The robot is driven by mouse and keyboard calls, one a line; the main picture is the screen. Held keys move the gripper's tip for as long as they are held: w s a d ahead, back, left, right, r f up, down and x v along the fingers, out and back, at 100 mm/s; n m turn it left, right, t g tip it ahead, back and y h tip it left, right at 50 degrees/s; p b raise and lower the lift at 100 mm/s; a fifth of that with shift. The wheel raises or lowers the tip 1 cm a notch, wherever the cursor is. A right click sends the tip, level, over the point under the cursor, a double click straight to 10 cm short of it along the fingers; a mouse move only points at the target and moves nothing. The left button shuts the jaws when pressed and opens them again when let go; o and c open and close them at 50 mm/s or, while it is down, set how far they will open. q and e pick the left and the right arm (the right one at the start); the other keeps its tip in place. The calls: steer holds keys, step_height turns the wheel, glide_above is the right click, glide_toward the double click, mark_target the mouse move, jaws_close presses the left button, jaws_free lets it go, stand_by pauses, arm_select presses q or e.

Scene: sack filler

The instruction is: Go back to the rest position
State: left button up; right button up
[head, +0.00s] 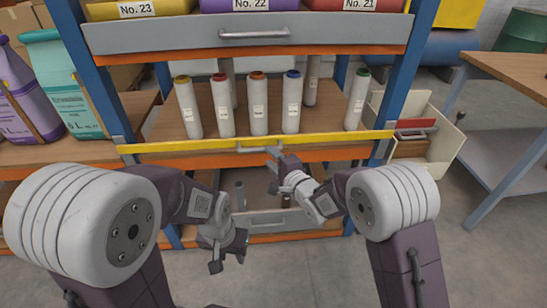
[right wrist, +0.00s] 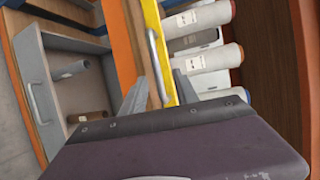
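My right gripper (head: 273,170) is in front of the yellow-edged shelf board (head: 200,145), just below its grey handle (head: 262,149). In the right wrist view its two fingers (right wrist: 160,92) are spread apart with nothing held. The yellow edge (right wrist: 157,45) and the handle (right wrist: 156,68) show beyond and between the fingers; whether they touch cannot be told. My left gripper (head: 229,263) hangs low in front of the lower drawer, pointing down, with its fingers apart and nothing seen between them.
Several white rolls with coloured caps (head: 258,105) stand on the shelf. A cream bin (head: 445,150) and a wooden-topped table (head: 515,72) are at right. Purple and teal bags (head: 62,85) stand at left. Floor at lower right is clear.

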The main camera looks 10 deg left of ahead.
steer(key=shift+s+d+r, duration=0.15)
steer(key=shift+s+d, duration=0.25)
steer(key=shift+s, duration=0.15)
